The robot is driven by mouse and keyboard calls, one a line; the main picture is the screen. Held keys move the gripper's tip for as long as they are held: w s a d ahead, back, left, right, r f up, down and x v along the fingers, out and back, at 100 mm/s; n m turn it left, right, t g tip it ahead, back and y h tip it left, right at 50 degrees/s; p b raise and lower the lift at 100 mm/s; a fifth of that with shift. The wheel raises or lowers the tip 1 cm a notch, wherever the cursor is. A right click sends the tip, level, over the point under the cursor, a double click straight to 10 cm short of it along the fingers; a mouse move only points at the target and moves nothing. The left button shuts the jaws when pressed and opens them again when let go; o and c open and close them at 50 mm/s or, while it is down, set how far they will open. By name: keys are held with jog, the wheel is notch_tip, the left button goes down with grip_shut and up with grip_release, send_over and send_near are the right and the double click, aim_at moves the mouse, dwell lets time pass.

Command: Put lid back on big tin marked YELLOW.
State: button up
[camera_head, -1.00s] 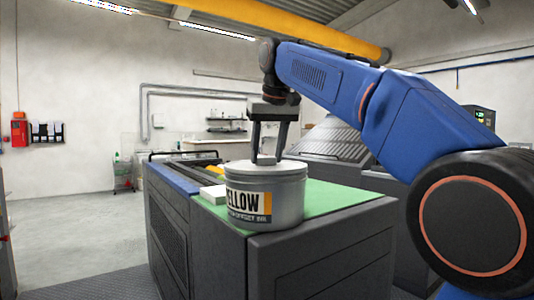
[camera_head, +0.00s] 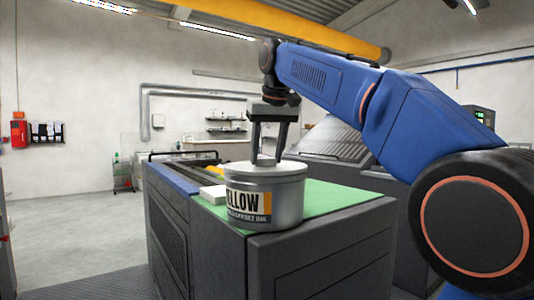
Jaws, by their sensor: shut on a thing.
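The big grey tin (camera_head: 285,205) with a YELLOW label stands upright on the green mat (camera_head: 335,198) near the front corner of the dark cabinet. Its label is partly turned out of sight at the left. The pale lid (camera_head: 290,167) lies across the top of the tin and looks level. I cannot tell whether it is pressed fully down. My gripper (camera_head: 266,162) points down over the lid, its two dark fingers shut on the lid's raised middle.
A small white block (camera_head: 213,194) lies just left of the tin on the cabinet top. The green mat to the right of the tin is clear. Dark machinery (camera_head: 325,150) stands behind. The floor at the left is free.

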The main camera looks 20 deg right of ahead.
dwell(0.8)
jog(key=o, duration=1.6)
jog(key=shift+f, duration=0.1)
jog(key=shift+o, duration=0.2)
notch_tip(320, 180, up, 7)
dwell(0.3)
grip_shut()
